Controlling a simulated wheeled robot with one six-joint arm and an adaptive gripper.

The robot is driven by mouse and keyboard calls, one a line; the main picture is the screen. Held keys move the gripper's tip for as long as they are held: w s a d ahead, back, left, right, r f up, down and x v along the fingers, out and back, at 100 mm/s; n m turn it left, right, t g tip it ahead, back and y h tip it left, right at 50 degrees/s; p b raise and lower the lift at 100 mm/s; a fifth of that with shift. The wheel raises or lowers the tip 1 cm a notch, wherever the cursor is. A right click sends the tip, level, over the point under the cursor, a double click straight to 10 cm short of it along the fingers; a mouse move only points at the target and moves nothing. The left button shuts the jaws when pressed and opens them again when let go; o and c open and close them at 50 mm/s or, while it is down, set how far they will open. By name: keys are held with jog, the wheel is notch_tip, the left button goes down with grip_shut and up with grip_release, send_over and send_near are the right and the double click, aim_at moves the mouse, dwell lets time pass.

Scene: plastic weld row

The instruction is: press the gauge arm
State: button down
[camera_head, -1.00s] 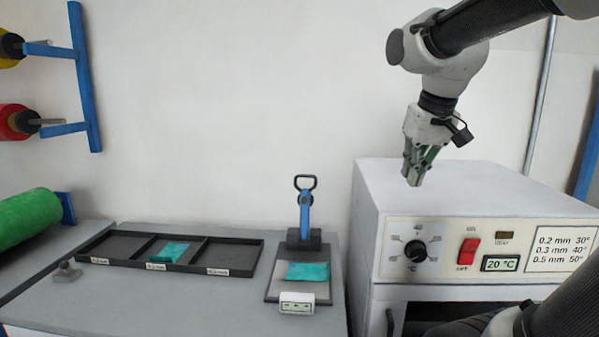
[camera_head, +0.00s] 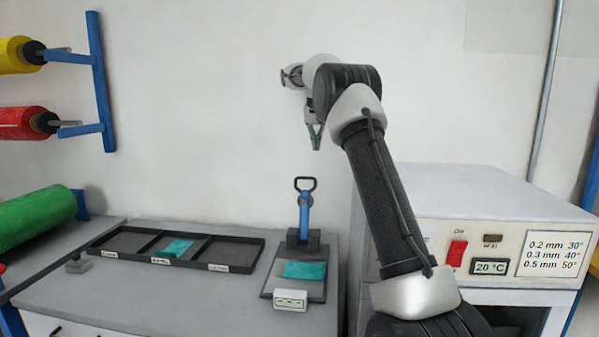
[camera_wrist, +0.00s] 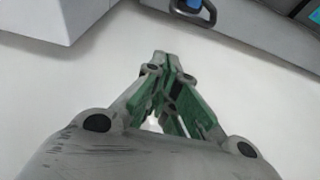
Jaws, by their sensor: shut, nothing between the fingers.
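The gauge arm (camera_head: 304,207) is a blue upright lever with a black loop handle at its top. It rises from a dark block at the back of the gauge base plate (camera_head: 283,284). A teal sheet piece (camera_head: 305,270) lies on that plate, with a small white display (camera_head: 291,300) at the plate's front. My gripper (camera_head: 316,146) is above the handle and a little to its right, apart from it. Its fingers are shut and empty. In the wrist view my gripper (camera_wrist: 162,54) points toward the wall, and the black loop handle (camera_wrist: 192,10) shows at the top edge.
A black three-compartment tray (camera_head: 250,254) left of the gauge holds a teal piece (camera_head: 175,248) in its middle compartment. A white oven (camera_head: 465,195) with a red switch and 20 °C display stands at right. Coloured rolls hang at left. Free bench lies before the tray.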

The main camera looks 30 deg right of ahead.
jog(key=shift+w+a+f, duration=0.1)
jog(key=shift+w+f, duration=0.55)
jog(key=shift+w, duration=0.3)
notch_tip(320, 180, down, 9)
jog(key=shift+s+a+f, duration=0.2)
jog(key=shift+s+a, duration=0.05)
jog(key=shift+s, duration=0.2)
